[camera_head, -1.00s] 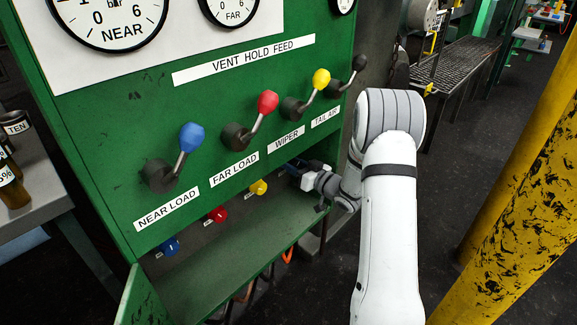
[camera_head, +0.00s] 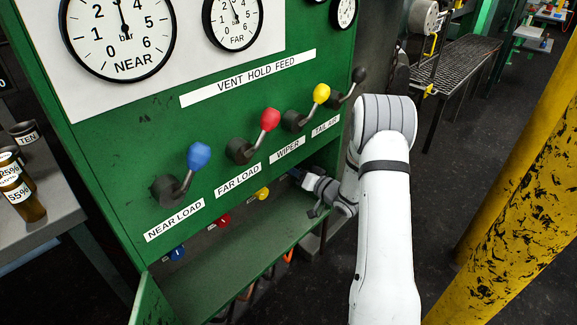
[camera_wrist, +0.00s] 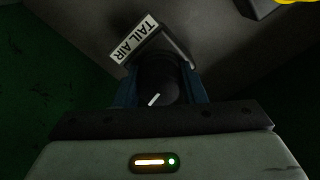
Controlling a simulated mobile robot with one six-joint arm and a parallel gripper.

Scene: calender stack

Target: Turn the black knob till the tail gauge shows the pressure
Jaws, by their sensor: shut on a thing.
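The black knob (camera_wrist: 160,73) shows in the wrist view, with a short white mark on its face, tilted up and to the right. A "TAIL AIR" label (camera_wrist: 134,39) sits just beyond it. My gripper (camera_wrist: 160,90) is shut on the knob, a blue finger on each side.
The green panel carries levers with blue (camera_head: 199,156), red (camera_head: 270,119), yellow (camera_head: 321,93) and black (camera_head: 359,75) tips. Blue, red and yellow knobs (camera_head: 262,193) sit in the recess above a green shelf (camera_head: 215,280). A yellow post (camera_head: 515,190) stands at the right.

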